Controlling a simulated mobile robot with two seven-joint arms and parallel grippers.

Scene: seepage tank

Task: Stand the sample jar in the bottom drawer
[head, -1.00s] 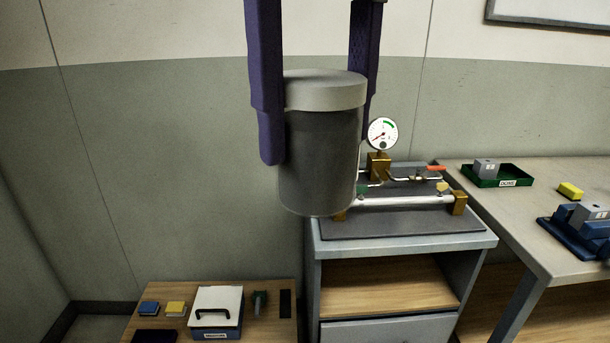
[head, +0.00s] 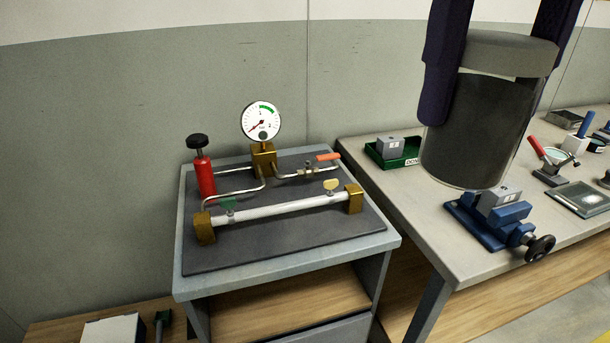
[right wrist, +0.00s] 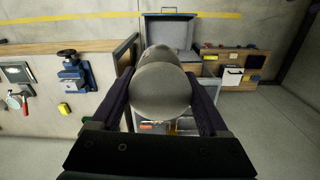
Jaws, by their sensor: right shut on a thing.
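The sample jar (head: 480,120) is a dark grey cylinder with a lighter grey lid. My right gripper (head: 487,105) is shut on it, with purple fingers on both sides, and holds it upright in the air in the head view. In the right wrist view the jar (right wrist: 162,88) fills the space between the fingers and hides much behind it. A grey cabinet (head: 190,285) stands left of the jar, with an open wooden shelf and the top of a drawer front (head: 335,333) at the lower picture edge. The bottom drawer cannot be made out. My left gripper is not in view.
A gauge rig (head: 262,152) with pipes and a red cylinder (head: 205,176) stands on the cabinet. The bench (head: 420,225) at right carries a green tray (head: 380,158), a blue vise (head: 475,228) and several tools. A low wooden surface (head: 50,333) shows at bottom left.

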